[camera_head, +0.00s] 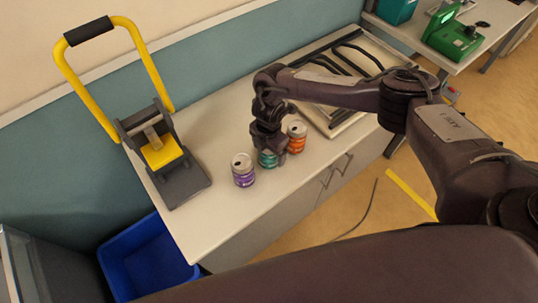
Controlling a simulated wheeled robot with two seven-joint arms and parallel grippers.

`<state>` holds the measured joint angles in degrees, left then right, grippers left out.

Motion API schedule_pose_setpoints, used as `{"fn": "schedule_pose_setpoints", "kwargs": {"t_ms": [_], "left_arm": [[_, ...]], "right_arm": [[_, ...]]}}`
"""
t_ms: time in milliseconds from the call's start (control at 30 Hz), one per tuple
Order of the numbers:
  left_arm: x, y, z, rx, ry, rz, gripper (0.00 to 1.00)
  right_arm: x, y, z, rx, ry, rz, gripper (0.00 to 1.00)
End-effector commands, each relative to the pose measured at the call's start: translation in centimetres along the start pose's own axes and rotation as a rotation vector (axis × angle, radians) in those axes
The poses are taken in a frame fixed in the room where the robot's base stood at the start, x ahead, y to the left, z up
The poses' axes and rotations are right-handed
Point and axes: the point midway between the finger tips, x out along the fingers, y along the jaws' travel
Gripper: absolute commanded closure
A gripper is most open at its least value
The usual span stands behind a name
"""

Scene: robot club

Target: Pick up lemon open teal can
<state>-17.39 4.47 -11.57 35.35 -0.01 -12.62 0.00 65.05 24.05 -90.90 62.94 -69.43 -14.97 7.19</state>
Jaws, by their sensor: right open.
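A teal can (268,159) stands upright on the white cabinet top (215,215), between a purple can (243,170) on its left and an orange can (297,137) on its right. My right gripper (268,148) is open and points down over the teal can, hiding its top and much of its side. I cannot tell whether the fingers touch the can. My left gripper is not in view.
A yellow-handled press (160,150) stands at the cabinet's left end. A tray with dark bars (340,128) lies at the right. A blue bin (147,262) is on the floor. The front of the top is clear.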

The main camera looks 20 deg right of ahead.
Motion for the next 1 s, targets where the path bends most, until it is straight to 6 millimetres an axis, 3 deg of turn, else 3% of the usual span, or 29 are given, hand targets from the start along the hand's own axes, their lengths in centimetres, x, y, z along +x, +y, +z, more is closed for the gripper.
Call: {"fn": "schedule_pose_setpoints", "kwargs": {"t_ms": [300,667,1000], "left_arm": [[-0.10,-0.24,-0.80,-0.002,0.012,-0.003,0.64],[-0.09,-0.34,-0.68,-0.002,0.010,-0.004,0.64],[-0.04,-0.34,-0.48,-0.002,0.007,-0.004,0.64]], "right_arm": [[0.85,-0.02,0.01,-0.001,0.000,0.001,0.16],[0.81,-0.01,0.01,-0.001,0.000,0.001,0.61],[0.47,0.03,0.00,-0.001,0.000,0.002,0.64]]}}
